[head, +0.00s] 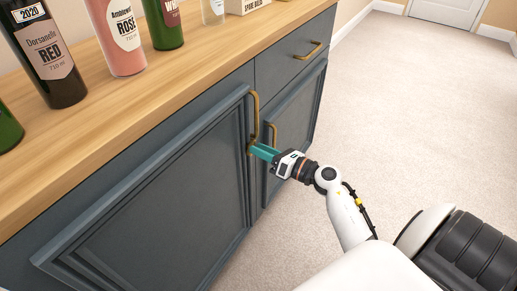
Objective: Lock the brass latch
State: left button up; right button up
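A tall brass pull (255,106) stands at the right edge of the large blue-grey left door (160,190). A small brass piece, perhaps the latch (250,146), shows at the lower end of that pull. It is too small to make out its position. My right gripper (256,150) has teal fingers, and their tips are at or just in front of this brass piece. I cannot tell whether they touch it, or whether they are open or shut. My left gripper is not in view.
A second brass pull (272,134) is on the right door, close behind my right gripper. A drawer with a brass pull (308,51) is above it. Bottles, including a red wine bottle (48,55), stand on the wooden counter (140,95). The carpet (420,120) at right is clear.

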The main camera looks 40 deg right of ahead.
jog(key=shift+w+a, duration=0.3)
jog(key=shift+w, duration=0.35)
grip_shut()
